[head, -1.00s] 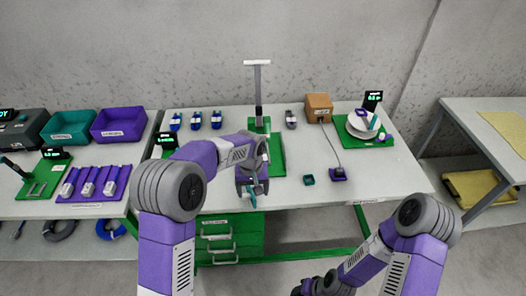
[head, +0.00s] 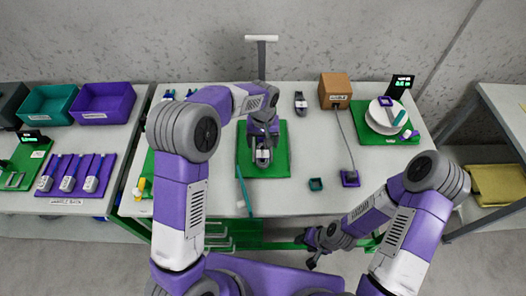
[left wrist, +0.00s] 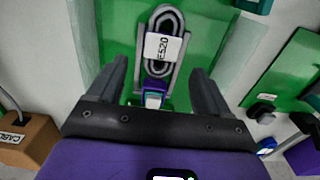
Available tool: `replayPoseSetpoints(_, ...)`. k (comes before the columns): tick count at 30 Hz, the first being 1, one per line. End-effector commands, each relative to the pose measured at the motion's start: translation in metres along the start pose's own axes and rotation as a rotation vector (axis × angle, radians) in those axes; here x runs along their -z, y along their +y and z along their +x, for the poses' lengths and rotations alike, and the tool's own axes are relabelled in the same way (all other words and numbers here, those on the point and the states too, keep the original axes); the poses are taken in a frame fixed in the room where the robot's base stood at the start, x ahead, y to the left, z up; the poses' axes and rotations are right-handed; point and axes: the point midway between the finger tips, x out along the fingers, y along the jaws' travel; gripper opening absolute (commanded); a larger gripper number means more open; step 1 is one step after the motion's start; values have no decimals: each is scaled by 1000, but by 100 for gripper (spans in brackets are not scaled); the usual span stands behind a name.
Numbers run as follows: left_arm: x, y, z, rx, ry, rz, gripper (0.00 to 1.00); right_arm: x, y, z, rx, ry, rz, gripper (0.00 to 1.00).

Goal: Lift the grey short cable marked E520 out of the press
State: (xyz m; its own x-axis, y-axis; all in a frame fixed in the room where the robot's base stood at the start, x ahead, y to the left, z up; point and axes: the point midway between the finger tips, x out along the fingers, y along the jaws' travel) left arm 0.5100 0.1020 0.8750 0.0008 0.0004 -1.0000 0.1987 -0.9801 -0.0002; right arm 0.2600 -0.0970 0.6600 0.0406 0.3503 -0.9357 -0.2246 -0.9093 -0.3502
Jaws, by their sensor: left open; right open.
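The grey short cable (left wrist: 160,22) is a coiled loop with a white tag reading E520 and a purple-and-blue end in the left wrist view. It lies on the green press base (head: 282,168), inside a grey frame, and shows in the head view (head: 262,158). My left gripper (head: 263,137) is open above the press. Its fingers (left wrist: 158,90) stand either side of the cable's lower end, apart from it. My right gripper (head: 312,262) is open, low in front of the table and away from the press.
The press's column (head: 261,60) with a T-shaped top stands behind the cable. A teal bar (head: 243,190) reaches forward at the base's left front.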

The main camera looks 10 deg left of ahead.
Motion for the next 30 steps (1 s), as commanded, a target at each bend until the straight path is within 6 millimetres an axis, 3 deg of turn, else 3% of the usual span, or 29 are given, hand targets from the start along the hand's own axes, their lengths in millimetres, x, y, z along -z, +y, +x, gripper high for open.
replayPoseSetpoints(7,-3,-2,40,2,-3,0,79,1,5,14,0,1,0,49)
replayPoseSetpoints(16,-2,-1,44,-1,0,0,77,1,5,14,0,1,0,49)
replayPoseSetpoints(27,-2,-1,44,0,0,0,20,1,5,14,0,1,0,49)
replayPoseSetpoints(30,-2,-1,44,-1,0,0,17,1,5,14,0,1,0,49)
